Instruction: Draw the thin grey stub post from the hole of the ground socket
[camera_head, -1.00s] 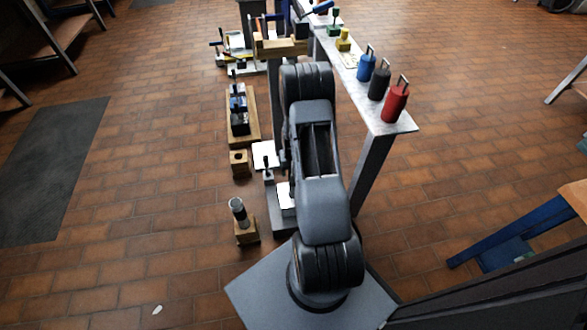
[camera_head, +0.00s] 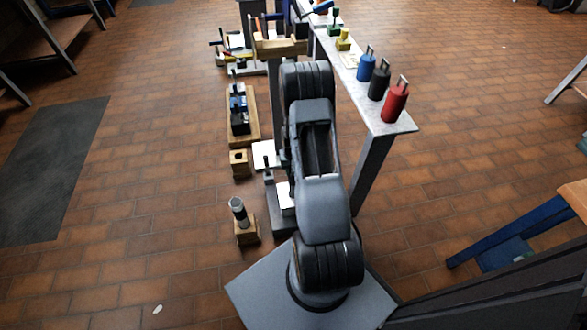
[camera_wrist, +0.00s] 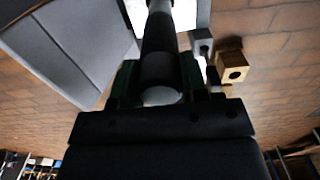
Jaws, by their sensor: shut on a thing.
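My gripper (camera_wrist: 160,92) is shut on a dark grey banded post (camera_wrist: 160,45) in the wrist view. The post has a rounded near end between the fingers and runs away from the camera. Its far end is out of frame, so I cannot tell whether it sits in a hole. In the head view my arm hides the gripper and this post. A wooden block with an empty round hole (camera_head: 240,164) stands left of my arm; it also shows in the wrist view (camera_wrist: 231,73). Another wooden block (camera_head: 247,232) holds a dark, grey-topped cylinder (camera_head: 238,207).
A white plate (camera_head: 286,196) and grey base stand close beside my arm. A high metal bench (camera_head: 398,124) carries red, black and blue weights at the right.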

